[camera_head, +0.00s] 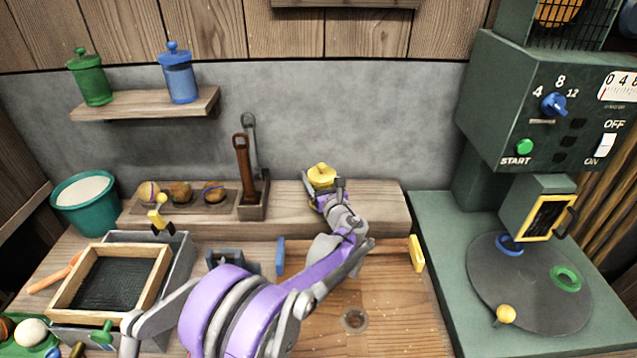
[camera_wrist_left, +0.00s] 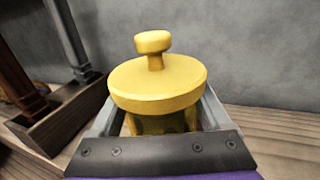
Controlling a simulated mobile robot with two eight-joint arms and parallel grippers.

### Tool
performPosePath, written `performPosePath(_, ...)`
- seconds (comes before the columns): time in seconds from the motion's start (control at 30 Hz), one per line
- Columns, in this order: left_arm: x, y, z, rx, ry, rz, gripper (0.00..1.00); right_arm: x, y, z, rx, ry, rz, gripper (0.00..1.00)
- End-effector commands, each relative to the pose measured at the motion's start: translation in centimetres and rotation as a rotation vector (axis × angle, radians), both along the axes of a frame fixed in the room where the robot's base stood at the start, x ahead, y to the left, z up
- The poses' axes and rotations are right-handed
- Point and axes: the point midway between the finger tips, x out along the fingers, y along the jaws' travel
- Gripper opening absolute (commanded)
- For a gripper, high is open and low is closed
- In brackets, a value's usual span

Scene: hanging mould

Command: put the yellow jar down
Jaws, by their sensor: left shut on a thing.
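The yellow jar (camera_head: 321,174) has a round lid with a knob on top. It is upright at the raised wooden ledge (camera_head: 385,208) along the back of the bench. My left gripper (camera_head: 325,193) is shut on it; in the left wrist view the jar (camera_wrist_left: 158,85) stands between the two fingers of the gripper (camera_wrist_left: 155,122). The jar's lower part is hidden by the gripper, so I cannot tell whether its base touches the ledge. My right gripper does not show.
A wooden holder (camera_head: 253,209) with two upright tools stands left of the jar. Green (camera_head: 92,80) and blue (camera_head: 178,75) jars sit on a wall shelf (camera_head: 140,105). A dark green machine (camera_head: 545,110) stands at the right. The ledge right of the jar is clear.

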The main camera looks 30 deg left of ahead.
Motion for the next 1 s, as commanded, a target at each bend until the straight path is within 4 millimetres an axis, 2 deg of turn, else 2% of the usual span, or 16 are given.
performPosePath(0.03, 0.0, 0.0, -0.9, 0.001, 0.001, 0.000, 0.00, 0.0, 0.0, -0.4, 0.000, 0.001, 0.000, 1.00)
performPosePath(0.1, 0.0, 0.0, -1.5, 0.001, 0.001, 0.000, 0.00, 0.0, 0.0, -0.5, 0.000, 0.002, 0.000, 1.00)
performPosePath(0.47, 0.0, 0.0, -1.8, 0.001, 0.000, 0.000, 0.00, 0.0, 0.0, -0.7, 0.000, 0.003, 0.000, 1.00)
performPosePath(0.5, 0.0, 0.0, -1.8, 0.000, 0.000, 0.000, 0.86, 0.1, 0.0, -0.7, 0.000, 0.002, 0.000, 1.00)
performPosePath(0.6, 0.0, 0.0, -1.8, 0.000, 0.000, 0.000, 1.00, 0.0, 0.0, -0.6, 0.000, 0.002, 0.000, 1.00)
performPosePath(0.87, 0.0, 0.0, -1.4, 0.000, 0.000, 0.000, 1.00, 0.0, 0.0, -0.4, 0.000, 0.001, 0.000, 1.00)
performPosePath(1.0, -0.9, -1.2, -1.4, -0.001, -0.001, -0.002, 1.00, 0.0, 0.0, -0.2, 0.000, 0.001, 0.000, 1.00)
